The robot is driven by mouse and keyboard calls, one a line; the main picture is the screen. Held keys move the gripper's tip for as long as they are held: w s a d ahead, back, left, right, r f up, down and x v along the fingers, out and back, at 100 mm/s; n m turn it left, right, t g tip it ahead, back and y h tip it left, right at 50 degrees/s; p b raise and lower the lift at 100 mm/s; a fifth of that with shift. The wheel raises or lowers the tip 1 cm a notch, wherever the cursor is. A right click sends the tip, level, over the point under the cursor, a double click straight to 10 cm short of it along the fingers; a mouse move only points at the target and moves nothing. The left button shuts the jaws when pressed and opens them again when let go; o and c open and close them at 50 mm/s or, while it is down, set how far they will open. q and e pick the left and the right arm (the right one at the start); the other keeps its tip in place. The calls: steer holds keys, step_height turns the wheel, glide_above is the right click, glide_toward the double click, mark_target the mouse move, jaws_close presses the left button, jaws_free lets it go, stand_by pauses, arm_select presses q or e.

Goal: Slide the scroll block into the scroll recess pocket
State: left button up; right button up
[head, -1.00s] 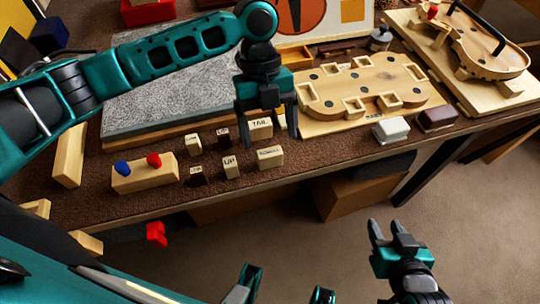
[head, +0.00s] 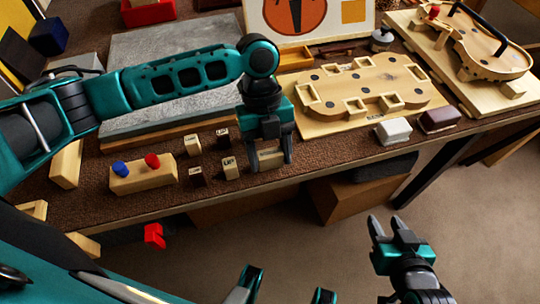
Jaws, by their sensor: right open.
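The scroll block (head: 270,155) is a small pale wooden block standing near the front edge of the bench. My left gripper (head: 271,166) points down over it, with its fingers closed in against its two sides; the block still appears to be at bench level. The gripper hides part of its top, and its lettering cannot be read now. The wooden mould board (head: 375,88) has several square pockets around its outline; I cannot tell which is the scroll recess pocket. My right gripper (head: 388,228) is open and empty, low in front of the bench.
Small lettered blocks, one marked UP (head: 229,168), stand left of the scroll block. A peg block (head: 143,178) with blue and red knobs lies further left. White (head: 394,131) and dark (head: 438,119) blocks sit before the mould. A violin body (head: 485,50) lies at right.

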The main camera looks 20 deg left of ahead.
arm_select(q)
steer(key=c, duration=0.6)
steer(key=shift+o, duration=0.2)
